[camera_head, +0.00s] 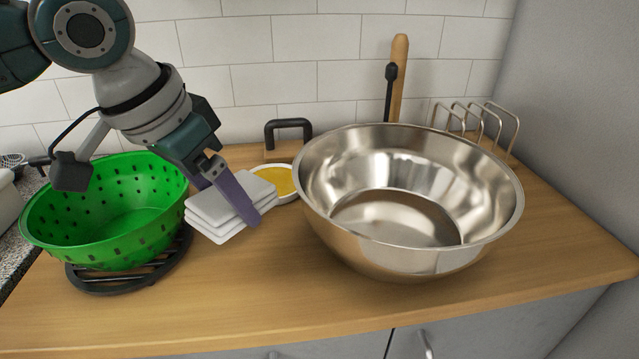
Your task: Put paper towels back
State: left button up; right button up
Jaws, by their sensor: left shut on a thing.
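A small stack of folded white paper towels (207,214) is in the middle left, between the green colander and the steel bowl. My left gripper (251,219) comes down from the upper left, with its purple finger lying across the towels. It is shut on the stack, which is slightly tilted. The other finger is mostly hidden behind the towels. I cannot tell whether the stack touches the counter. My right gripper is not in view.
A green colander (105,215) sits on a black trivet (130,280) at left. A large steel bowl (400,255) fills the right middle. A yellow-filled dish (283,182), a black-handled item (288,127), a rolling pin (399,75) and a wire rack (480,120) are behind. The front counter (250,300) is clear.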

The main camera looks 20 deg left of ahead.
pick_arm(q)
jog(key=b, duration=0.1)
send_over(248, 272)
jog(key=s, duration=0.1)
notch_tip(248, 272, down, 8)
jog(key=shift+s+a+r, duration=0.1)
jog(key=shift+f+b, duration=0.35)
jog(key=shift+f, duration=1.45)
jog(key=shift+f, duration=0.2)
jog(key=o, duration=1.1)
jog(key=shift+o, duration=0.2)
jog(key=shift+r, duration=0.1)
